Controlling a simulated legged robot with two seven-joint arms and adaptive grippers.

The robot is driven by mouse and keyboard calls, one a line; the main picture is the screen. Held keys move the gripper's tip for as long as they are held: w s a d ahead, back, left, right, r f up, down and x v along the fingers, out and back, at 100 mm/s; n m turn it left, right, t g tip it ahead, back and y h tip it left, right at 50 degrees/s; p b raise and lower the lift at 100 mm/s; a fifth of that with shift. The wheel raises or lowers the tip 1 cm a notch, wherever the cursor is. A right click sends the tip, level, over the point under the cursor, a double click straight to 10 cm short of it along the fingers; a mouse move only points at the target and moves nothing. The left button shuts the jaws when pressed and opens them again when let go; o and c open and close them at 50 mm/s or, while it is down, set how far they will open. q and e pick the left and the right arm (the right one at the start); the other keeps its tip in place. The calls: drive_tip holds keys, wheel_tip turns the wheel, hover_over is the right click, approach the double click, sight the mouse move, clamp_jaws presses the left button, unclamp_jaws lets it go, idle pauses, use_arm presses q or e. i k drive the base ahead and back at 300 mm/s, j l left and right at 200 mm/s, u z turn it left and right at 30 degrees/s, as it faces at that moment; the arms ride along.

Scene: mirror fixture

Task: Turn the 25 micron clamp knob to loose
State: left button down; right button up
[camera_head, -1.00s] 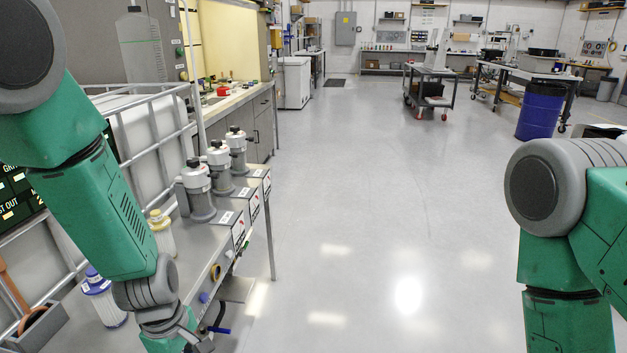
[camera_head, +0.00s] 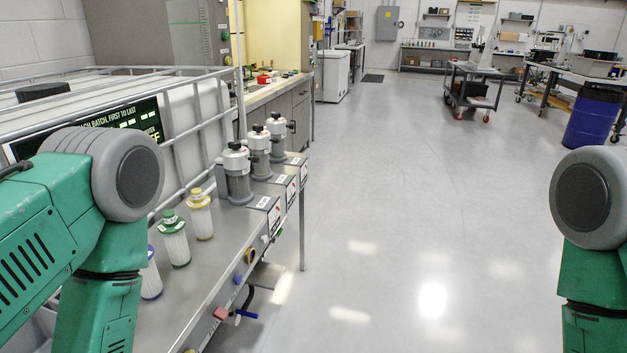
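Three grey filter housings stand in a row on the metal bench: the near housing (camera_head: 238,176), the middle housing (camera_head: 259,153) and the far housing (camera_head: 276,134). Each has a light collar and a dark knob on top: the near knob (camera_head: 235,146), the middle knob (camera_head: 257,129) and the far knob (camera_head: 275,115). Small labels are at the bench edge by them, too small to read, so I cannot tell which is 25 micron or how any clamp is set. My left arm bends at the lower left; its gripper is below the frame. My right gripper is also out of view.
A caged white tank (camera_head: 180,110) and a dark sign (camera_head: 130,118) are behind. Open floor lies to the right.

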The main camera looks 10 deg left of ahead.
sight(233, 144)
drive_tip(key=i+l+u, duration=0.1)
drive_tip(key=u, duration=0.25)
drive_tip(key=i+l+u, duration=0.1)
drive_tip(key=u, duration=0.25)
drive_tip(key=i+l+u, duration=0.1)
drive_tip(key=u, duration=0.3)
drive_tip(key=i+l+u, duration=0.15)
drive_tip(key=l, duration=0.5)
drive_tip(key=i+l+u, duration=0.15)
drive_tip(key=l, duration=0.55)
drive_tip(key=i+l+u, duration=0.15)
drive_tip(key=l, duration=0.55)
drive_tip(key=l+u, duration=0.15)
drive_tip(key=l, duration=0.85)
drive_tip(key=i+l, duration=0.1)
drive_tip(key=l, duration=0.25)
